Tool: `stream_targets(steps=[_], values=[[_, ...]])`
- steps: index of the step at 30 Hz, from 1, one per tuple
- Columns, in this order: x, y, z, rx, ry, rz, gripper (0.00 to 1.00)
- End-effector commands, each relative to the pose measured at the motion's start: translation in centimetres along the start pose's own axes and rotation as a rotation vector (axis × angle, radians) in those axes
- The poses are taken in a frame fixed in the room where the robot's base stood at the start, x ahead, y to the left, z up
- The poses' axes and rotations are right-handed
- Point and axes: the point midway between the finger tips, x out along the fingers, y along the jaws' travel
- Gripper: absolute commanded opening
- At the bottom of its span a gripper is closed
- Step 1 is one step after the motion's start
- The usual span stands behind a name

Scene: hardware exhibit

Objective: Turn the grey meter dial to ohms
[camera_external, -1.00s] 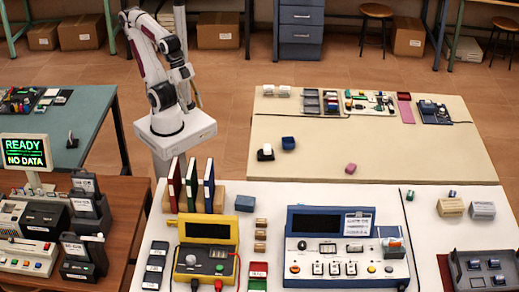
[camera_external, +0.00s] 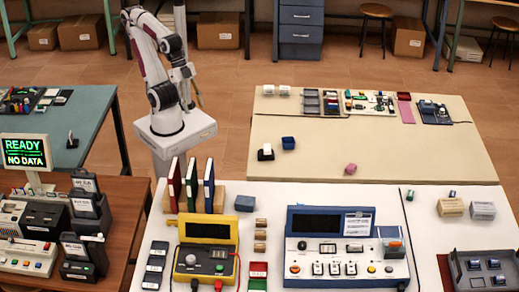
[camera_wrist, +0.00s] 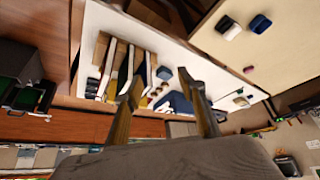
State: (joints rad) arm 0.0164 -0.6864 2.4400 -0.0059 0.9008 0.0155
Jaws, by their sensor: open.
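The yellow meter (camera_external: 179,254) stands on the white table at the front, with a dark screen (camera_external: 207,230) on its raised back. The grey dial (camera_external: 191,259) is on its front panel; its setting is too small to read. My gripper (camera_wrist: 160,84) is open and empty in the wrist view, its two fingers spread apart. In the external view my arm is folded up at the back, well away from the meter, and the fingertips are hard to make out. I cannot pick out the meter or dial in the wrist view.
Upright binders (camera_external: 191,184) stand just behind the meter. A blue-framed instrument (camera_external: 301,254) is to its right, and a dark strip of modules (camera_external: 155,264) to its left. Red and black leads are at the meter's front. The air above the meter is clear.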

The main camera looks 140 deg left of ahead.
Motion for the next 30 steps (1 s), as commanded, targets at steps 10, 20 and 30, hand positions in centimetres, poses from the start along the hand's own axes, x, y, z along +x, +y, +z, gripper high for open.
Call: stream_targets(steps=[10,20,30], values=[[0.3,1.9,-6.8,0.080,-0.016,0.038,0.40],[1.9,4.3,-13.3,0.159,-0.029,0.075,0.40],[4.8,7.6,-19.5,0.240,-0.040,0.114,0.40]])
